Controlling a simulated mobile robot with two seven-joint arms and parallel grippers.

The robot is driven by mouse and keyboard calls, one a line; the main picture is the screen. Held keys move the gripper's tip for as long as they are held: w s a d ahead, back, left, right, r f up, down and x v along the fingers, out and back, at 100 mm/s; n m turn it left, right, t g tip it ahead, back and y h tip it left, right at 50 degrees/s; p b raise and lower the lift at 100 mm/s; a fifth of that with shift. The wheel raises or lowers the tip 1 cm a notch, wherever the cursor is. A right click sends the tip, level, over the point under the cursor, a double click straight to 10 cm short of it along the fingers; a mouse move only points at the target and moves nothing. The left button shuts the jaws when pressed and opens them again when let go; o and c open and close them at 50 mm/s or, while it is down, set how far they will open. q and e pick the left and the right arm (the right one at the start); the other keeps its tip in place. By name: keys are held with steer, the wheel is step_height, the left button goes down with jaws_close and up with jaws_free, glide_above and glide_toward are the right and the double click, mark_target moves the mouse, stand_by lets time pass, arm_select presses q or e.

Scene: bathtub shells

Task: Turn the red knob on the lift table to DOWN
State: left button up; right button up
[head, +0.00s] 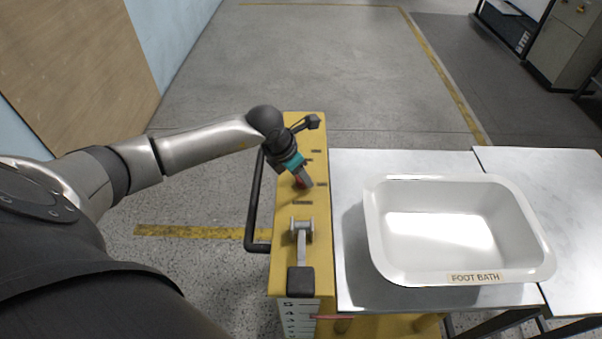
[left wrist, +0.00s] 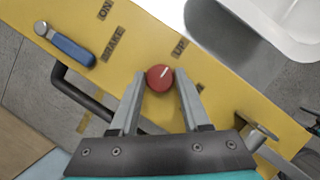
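The red knob (left wrist: 159,78) sits on the yellow top panel of the lift table (left wrist: 225,90). Its white mark points up and right in the left wrist view, toward the label reading UP (left wrist: 180,47). My left gripper (left wrist: 161,80) is open, with one finger on each side of the knob and narrow gaps showing. Contact cannot be told. In the head view my left gripper (head: 302,182) reaches down over the panel and hides most of the red knob (head: 300,182). My right gripper is not in view.
A blue-handled lever (left wrist: 65,44) lies near the ON and BRAKE labels. A metal lever with a black grip (head: 301,250) stands nearer on the panel. A white foot bath (head: 460,279) rests on the grey top to the right. A black handrail (head: 254,205) runs along the left side.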

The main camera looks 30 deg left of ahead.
arm_select(q)
jaws_close()
